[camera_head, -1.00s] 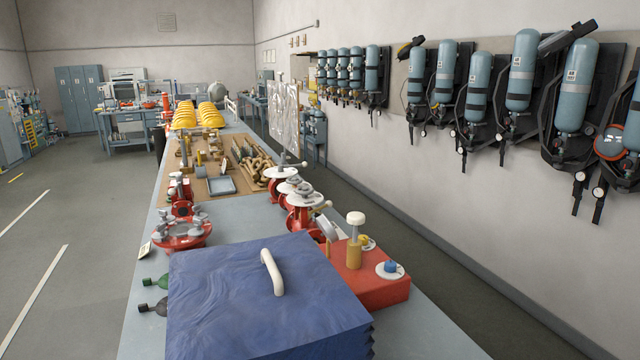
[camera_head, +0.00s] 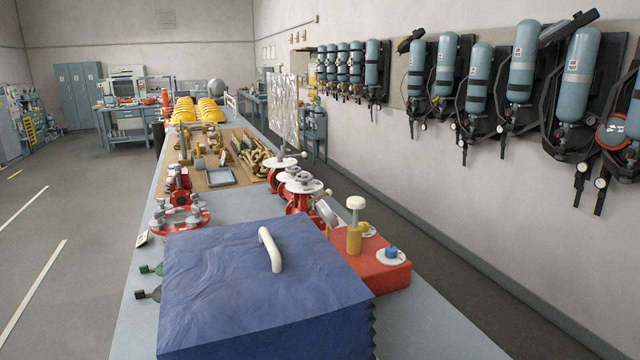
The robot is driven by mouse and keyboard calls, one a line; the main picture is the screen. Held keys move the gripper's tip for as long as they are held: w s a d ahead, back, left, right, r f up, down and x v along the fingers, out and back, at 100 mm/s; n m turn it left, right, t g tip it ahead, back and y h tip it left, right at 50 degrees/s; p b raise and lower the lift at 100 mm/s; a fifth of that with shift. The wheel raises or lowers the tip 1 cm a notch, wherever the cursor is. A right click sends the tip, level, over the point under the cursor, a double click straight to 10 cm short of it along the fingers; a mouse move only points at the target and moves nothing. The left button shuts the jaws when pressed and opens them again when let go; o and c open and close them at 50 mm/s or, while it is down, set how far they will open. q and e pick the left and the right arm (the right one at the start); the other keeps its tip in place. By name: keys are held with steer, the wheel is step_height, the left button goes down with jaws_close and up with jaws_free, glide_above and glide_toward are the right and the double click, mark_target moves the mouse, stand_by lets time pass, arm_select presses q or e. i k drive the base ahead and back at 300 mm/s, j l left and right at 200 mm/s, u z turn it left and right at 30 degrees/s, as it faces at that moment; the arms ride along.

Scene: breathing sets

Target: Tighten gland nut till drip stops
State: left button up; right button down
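Red valves with white handwheels (camera_head: 302,184) stand along the right side of the long bench. A red flanged fitting with grey bolts or knobs (camera_head: 179,219) sits at the left bench edge. A red block (camera_head: 372,268) carries a brass stem with a white knob (camera_head: 355,215) and a blue cap on a white disc (camera_head: 391,253). I cannot tell which part is the gland nut, and no drip is visible. Neither of my grippers is in view.
A blue box with a white handle (camera_head: 260,285) fills the near bench. Beyond it are a grey tray (camera_head: 220,177), brass fittings (camera_head: 258,157) and yellow helmets (camera_head: 183,110). Breathing cylinders (camera_head: 522,65) hang on the right wall. The floor at left (camera_head: 70,220) is clear.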

mark_target(328, 192)
steer(key=z, duration=0.45)
steer(key=i+l+z, duration=0.25)
steer(key=l, duration=0.25)
steer(key=i+l+z, duration=0.2)
steer(key=l, duration=0.25)
steer(key=i+l+z, duration=0.1)
steer(key=l+z, duration=0.15)
steer(key=l, duration=0.2)
steer(key=i+l+z, duration=0.45)
steer(key=i, duration=0.3)
steer(key=i+l+z, duration=0.25)
steer(key=i, duration=0.3)
steer(key=i+u, duration=0.7)
steer(key=i+l+u, duration=0.15)
steer(key=u, duration=0.2)
steer(key=i+j+u, duration=0.2)
steer(key=u, duration=0.25)
steer(key=i+u, duration=0.25)
steer(key=u, duration=0.15)
steer(key=i+u, duration=0.3)
steer(key=u, duration=0.15)
steer(key=i+u, duration=0.25)
steer(key=u, duration=0.15)
steer(key=i+l+u, duration=0.15)
steer(key=u, duration=0.3)
steer(key=i+l+u, duration=0.25)
steer(key=u, duration=0.2)
